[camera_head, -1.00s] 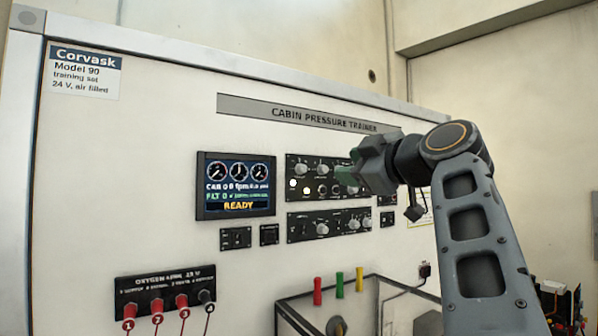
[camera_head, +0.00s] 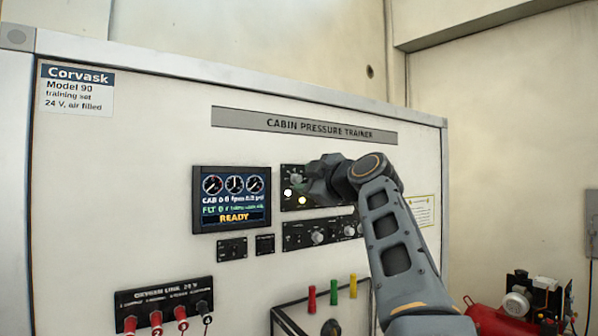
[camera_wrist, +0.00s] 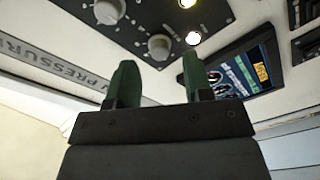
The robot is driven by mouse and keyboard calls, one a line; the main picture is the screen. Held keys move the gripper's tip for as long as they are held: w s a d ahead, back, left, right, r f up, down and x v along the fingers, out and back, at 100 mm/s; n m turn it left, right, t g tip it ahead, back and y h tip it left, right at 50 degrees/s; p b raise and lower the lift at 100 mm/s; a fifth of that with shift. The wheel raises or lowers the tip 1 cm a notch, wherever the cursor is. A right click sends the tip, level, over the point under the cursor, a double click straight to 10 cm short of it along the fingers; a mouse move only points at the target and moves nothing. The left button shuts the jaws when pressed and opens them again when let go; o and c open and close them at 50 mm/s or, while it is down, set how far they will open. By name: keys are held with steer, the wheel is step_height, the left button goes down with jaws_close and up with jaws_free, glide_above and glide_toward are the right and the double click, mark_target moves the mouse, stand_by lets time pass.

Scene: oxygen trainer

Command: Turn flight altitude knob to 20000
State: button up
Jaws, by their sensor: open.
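The upper black control panel (camera_head: 290,172) is right of the display, partly hidden by my arm. One grey knob (camera_head: 297,179) shows on it in the head view. The wrist view shows a grey knob (camera_wrist: 159,47) just beyond the gap between my fingertips and another knob (camera_wrist: 108,10) at the top. Labels are too small to read, so I cannot tell which is the flight altitude knob. My gripper (camera_wrist: 159,80) has two green fingers, spread apart and empty. In the head view it is in front of the upper panel. The display (camera_head: 231,199) reads FLT 0 and READY.
Two lit lamps (camera_wrist: 193,38) are beside the knobs. A lower knob panel (camera_head: 318,232) is below. The oxygen panel (camera_head: 165,305) with red plugs is lower left. Red, green and yellow handles (camera_head: 333,291) stand below. A red compressor (camera_head: 505,315) is at lower right.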

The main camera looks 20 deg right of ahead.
mark_target(297, 179)
steer(key=shift+w+a+p, duration=0.15)
steer(key=shift+w+p, duration=0.2)
steer(key=shift+w, duration=0.75)
